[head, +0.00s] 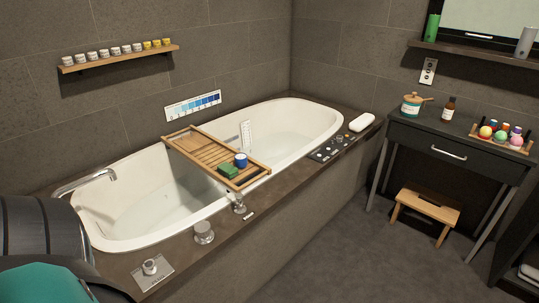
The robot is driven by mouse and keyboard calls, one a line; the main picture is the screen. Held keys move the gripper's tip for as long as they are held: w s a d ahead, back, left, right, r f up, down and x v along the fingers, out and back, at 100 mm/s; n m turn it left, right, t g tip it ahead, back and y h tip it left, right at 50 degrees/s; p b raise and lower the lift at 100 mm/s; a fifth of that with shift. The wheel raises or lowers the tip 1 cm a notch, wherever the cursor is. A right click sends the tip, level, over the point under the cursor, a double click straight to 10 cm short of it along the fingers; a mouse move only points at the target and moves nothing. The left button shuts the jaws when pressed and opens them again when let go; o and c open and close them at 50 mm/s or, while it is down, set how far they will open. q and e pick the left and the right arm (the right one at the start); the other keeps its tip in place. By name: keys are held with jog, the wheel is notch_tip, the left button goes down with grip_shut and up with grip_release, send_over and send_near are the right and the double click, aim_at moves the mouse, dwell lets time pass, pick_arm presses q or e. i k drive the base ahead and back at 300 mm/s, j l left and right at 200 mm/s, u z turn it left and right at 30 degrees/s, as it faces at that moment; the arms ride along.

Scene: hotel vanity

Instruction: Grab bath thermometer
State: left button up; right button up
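A slim white upright strip with faint markings (246,137) shows at the inner far side of the bathtub, behind the wooden bath tray (196,152). It may be the bath thermometer, but it is too small to tell. The white bathtub (118,240) holds clear water. On the tray are a green block (228,171) and a blue and white cup (241,160). Neither of my grippers is in view.
The dark tub ledge carries metal controls (204,233), a black panel with small items (333,147) and a white object (362,122). A dark vanity table (455,155) and a wooden stool (425,208) stand right. Floor in front is clear.

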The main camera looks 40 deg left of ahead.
aim_at(240, 159)
jog(key=i+u, duration=0.15)
jog(key=i, duration=0.5)
jog(key=i+l+u, duration=0.15)
jog(key=i, duration=0.55)
jog(key=i+u, duration=0.35)
jog(key=i+l+u, duration=0.15)
jog(key=u, duration=0.2)
jog(key=i+l+u, duration=0.15)
jog(key=u, duration=0.25)
jog(key=i+l+u, duration=0.1)
jog(key=u, duration=0.35)
jog(key=i+l+u, duration=0.15)
jog(key=u, duration=0.25)
jog(key=i+l+u, duration=0.2)
jog(key=u, duration=0.25)
jog(key=i+l+u, duration=0.1)
jog(key=u, duration=0.3)
jog(key=i+l+u, duration=0.15)
jog(key=u, duration=0.2)
jog(key=i+l+u, duration=0.1)
jog(key=l+u, duration=0.15)
jog(key=u, duration=0.15)
jog(key=i+l+u, duration=0.1)
jog(key=l+u, duration=0.25)
jog(key=j, duration=0.1)
